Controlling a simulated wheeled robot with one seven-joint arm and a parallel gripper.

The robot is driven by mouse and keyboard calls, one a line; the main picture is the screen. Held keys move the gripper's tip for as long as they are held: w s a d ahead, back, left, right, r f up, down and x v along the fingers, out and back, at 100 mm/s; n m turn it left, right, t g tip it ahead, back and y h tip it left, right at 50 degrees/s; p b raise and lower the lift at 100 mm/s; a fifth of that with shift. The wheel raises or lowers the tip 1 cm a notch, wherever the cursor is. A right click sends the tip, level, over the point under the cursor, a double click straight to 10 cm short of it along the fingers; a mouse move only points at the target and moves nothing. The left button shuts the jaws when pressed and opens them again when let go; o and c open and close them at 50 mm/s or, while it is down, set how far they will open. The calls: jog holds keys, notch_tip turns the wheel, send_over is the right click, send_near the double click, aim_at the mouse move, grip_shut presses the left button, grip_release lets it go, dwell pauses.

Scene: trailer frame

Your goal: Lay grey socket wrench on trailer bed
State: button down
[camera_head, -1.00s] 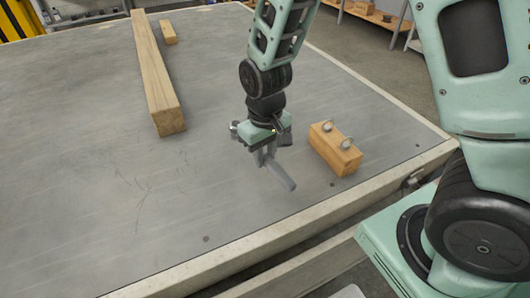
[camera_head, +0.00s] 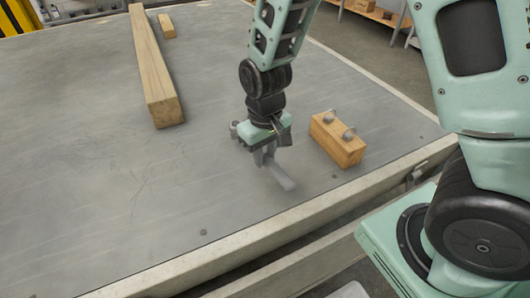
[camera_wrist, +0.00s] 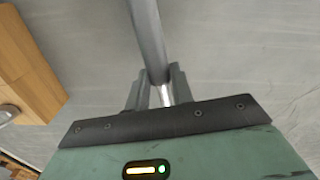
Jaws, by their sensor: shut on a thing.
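The grey socket wrench (camera_head: 280,177) is held in my gripper (camera_head: 262,158), low over the grey trailer bed (camera_head: 120,225). In the wrist view the wrench's grey handle (camera_wrist: 149,38) runs up and away from between the two fingers of my gripper (camera_wrist: 158,88), which are shut on its shiny narrow part. The rest of the wrench is hidden behind the gripper body. I cannot tell whether the wrench touches the bed.
A short wooden block (camera_head: 338,140) with two metal rings stands just right of my gripper, also at left in the wrist view (camera_wrist: 28,70). A long timber beam (camera_head: 155,70) and a small wood piece (camera_head: 167,25) lie farther back. The bed's front left is clear.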

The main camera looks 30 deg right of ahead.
jog(key=shift+f+b, duration=0.55)
jog(key=shift+f, duration=0.55)
jog(key=shift+c, duration=2)
grip_release()
jog(key=o, duration=0.4)
notch_tip(320, 180, up, 17)
jog(key=p, duration=0.3)
jog(key=shift+r, duration=0.15)
